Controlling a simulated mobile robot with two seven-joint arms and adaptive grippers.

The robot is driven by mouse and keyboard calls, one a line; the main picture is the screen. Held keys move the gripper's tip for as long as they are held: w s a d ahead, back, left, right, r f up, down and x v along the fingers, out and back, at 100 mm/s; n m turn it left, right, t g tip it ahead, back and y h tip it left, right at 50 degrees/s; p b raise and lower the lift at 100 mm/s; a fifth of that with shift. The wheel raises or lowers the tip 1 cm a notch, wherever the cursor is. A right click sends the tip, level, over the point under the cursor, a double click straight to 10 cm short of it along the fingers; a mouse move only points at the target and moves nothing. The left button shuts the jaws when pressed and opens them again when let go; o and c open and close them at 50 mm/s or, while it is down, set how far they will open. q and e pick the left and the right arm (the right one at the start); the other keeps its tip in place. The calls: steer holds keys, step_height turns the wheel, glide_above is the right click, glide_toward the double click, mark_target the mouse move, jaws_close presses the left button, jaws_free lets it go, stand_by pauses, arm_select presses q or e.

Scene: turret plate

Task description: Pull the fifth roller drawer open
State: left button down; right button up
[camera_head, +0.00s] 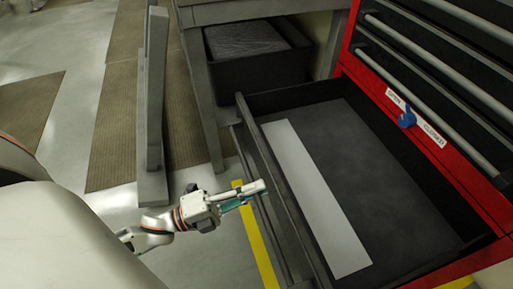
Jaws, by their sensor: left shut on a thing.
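A red tool cabinet (452,128) stands at the right. One of its drawers (400,190) is pulled well out toward the left, and its dark inside shows, with a long pale strip (316,200) on its floor. A grey bar handle (250,179) runs along the drawer's front. My left gripper (258,190) is at this handle, shut on it about midway along. The fingertips are partly hidden at the bar. My right gripper is not in view.
Closed drawers with bar handles (440,60) sit above the open one. A blue knob (407,118) is on the red frame between two labels. A grey bench (205,95) with a black bin (255,75) stands behind. A grey upright post (153,110) stands left. Floor at lower left is partly clear.

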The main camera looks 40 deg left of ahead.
arm_select(q)
steer(key=c, duration=2.1)
jaws_free()
steer(key=v, duration=1.2)
steer(key=shift+w, duration=0.1)
